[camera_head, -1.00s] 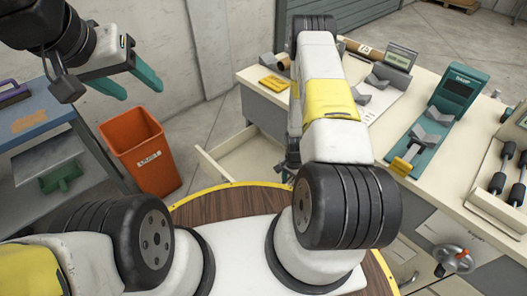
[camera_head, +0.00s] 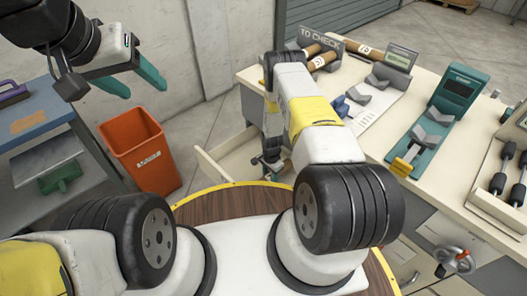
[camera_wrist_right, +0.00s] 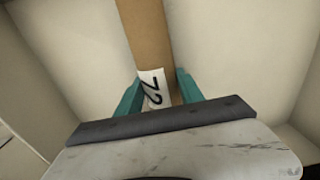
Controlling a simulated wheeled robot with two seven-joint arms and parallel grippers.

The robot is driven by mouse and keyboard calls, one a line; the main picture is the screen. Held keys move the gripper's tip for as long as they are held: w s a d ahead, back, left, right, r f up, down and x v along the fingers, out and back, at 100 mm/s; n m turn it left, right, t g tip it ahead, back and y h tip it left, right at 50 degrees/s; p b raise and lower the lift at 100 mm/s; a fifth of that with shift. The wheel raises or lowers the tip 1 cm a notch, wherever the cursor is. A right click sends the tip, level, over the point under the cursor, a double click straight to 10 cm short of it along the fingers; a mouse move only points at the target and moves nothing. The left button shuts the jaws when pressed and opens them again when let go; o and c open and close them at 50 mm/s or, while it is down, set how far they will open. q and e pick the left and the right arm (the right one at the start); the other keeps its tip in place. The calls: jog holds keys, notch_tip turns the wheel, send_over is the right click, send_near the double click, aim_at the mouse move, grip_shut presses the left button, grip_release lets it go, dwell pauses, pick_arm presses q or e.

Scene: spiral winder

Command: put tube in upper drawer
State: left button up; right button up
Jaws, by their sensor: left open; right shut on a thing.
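My right gripper (camera_wrist_right: 158,88) is shut on a brown cardboard tube (camera_wrist_right: 143,35) with a white label marked with dark figures. In the right wrist view, pale walls and a pale floor, like a drawer's inside, surround the tube. In the head view this gripper (camera_head: 271,163) points down over the open cream drawer (camera_head: 222,168) at the workbench's left end; my arm hides part of the drawer, and the held tube is hard to make out there. I cannot tell whether the tube touches the drawer floor. My left gripper (camera_head: 134,82) is open and empty, above the orange bin.
The orange bin (camera_head: 139,148) stands left of the drawer. On the bench (camera_head: 415,180) are a "TO CHECK" sign (camera_head: 320,40), other brown tubes (camera_head: 318,62), a grey-cradled device and a teal device (camera_head: 455,90). A blue-topped cart (camera_head: 35,115) stands at left.

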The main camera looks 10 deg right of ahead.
jog(key=shift+w+a+f, duration=0.2)
jog(key=shift+w+f, duration=0.1)
jog(key=shift+f, duration=0.15)
jog(key=o, duration=1.4)
jog(key=shift+f, duration=0.1)
